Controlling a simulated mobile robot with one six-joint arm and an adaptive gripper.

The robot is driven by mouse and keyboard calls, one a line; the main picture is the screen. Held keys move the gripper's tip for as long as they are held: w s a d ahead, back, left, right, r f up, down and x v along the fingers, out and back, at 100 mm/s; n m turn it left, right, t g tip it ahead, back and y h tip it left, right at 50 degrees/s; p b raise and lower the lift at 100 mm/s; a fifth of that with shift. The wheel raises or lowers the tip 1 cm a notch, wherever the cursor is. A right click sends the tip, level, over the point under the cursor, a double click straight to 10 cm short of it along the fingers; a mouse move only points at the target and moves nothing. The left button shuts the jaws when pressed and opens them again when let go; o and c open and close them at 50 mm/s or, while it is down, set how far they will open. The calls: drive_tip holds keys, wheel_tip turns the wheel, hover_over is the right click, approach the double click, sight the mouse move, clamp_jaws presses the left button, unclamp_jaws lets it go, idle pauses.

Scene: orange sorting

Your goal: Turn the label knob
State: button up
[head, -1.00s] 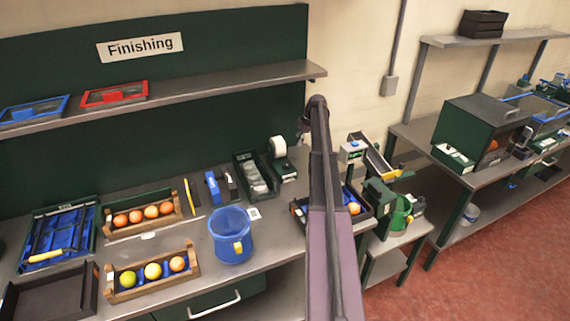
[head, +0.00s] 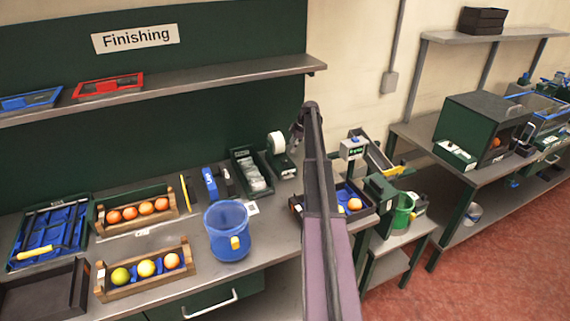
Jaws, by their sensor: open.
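A dark green label dispenser (head: 281,165) with a white roll (head: 276,143) stands at the back of the bench, right of centre. Its knob is too small to make out. My arm reaches up from the bottom of the head view, and its end is just right of the roll. My gripper (head: 295,138) shows as a small dark shape beside the arm, close to the dispenser in the picture. It is open, with nothing visible in it. I cannot tell whether it touches the dispenser. My arm hides part of the bench behind it.
A blue bucket (head: 229,250), two wooden crates of fruit, the upper (head: 139,226) and the lower (head: 149,287), and a green bin of packets (head: 237,161) stand left of my arm. A dark tray (head: 365,208) holding an orange is right of it. A shelf (head: 190,83) runs above.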

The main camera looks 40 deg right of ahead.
sight(285, 159)
drive_tip(key=shift+b+x, duration=3.25)
drive_tip(key=shift+x, duration=0.55)
drive_tip(key=c, duration=1.1)
